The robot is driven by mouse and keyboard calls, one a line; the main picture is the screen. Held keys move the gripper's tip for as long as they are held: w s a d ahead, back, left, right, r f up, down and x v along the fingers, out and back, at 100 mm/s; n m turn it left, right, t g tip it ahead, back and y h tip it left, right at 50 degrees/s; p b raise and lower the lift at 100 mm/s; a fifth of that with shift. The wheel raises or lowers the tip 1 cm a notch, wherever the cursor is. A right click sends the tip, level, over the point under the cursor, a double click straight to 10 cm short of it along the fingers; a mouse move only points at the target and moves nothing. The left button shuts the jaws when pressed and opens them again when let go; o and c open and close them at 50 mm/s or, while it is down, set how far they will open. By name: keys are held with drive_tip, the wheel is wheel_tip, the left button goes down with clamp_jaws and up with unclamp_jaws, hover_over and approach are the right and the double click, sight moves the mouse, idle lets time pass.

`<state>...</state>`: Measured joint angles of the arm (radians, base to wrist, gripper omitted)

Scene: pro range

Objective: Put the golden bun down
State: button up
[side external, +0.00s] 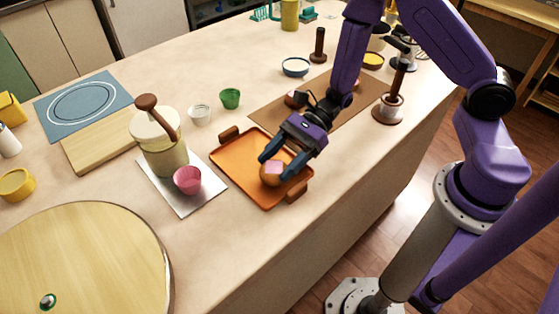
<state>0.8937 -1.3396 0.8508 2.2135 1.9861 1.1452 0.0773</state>
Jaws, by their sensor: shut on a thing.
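The golden bun (269,179) is a small round orange-brown thing with a pinkish patch on top. It is at the orange tray (232,160), towards the tray's front right side. My gripper (274,166) is shut on the bun, with one blue finger on each side of it. I cannot tell whether the bun touches the tray floor or is held just above it. The fingers hide part of the bun.
Left of the tray, a jar (165,155) and a pink cup (187,180) stand on a pale mat (186,208). A green cup (230,98) and a white cup (199,115) stand behind. A brown mat (268,118) lies beyond. The tray's left part is clear.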

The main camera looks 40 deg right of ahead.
drive_tip(key=shift+f, duration=0.2)
drive_tip(key=shift+f, duration=0.1)
drive_tip(key=o, duration=1.1)
drive_tip(key=shift+c, duration=0.2)
